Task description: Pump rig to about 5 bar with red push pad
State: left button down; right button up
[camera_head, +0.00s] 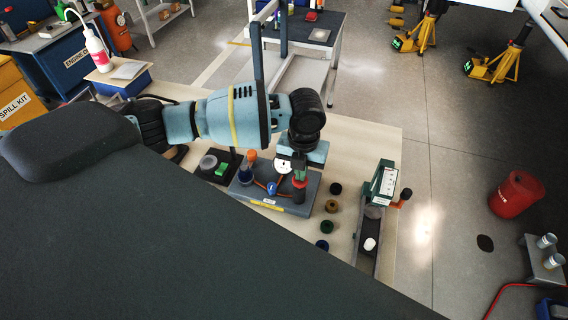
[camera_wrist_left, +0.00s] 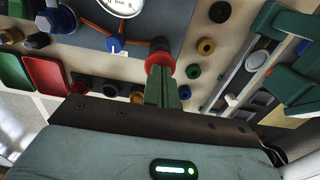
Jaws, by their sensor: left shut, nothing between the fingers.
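The pump rig (camera_head: 245,193) is a grey base on the pale bench, with a white round gauge (camera_head: 282,166), a blue knob (camera_head: 271,188) and a red push pad (camera_head: 299,184) on a dark post. My left gripper (camera_head: 299,174) is shut and empty, its green fingers pointing down at the red pad. In the left wrist view the shut fingertips (camera_wrist_left: 160,72) overlap the red pad (camera_wrist_left: 159,55); I cannot tell whether they press it. The gauge (camera_wrist_left: 122,4) is cut off there and its needle is not readable. My right gripper is not in view.
Several small round caps, such as a brown one (camera_head: 331,206), lie right of the rig. A green-and-white device (camera_head: 384,182) stands on a dark rail beyond them. A green button box (camera_head: 222,170) sits left of the rig. A red bin (camera_head: 517,194) stands on the floor.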

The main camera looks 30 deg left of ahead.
pick_arm(q)
jog(key=shift+f, duration=0.15)
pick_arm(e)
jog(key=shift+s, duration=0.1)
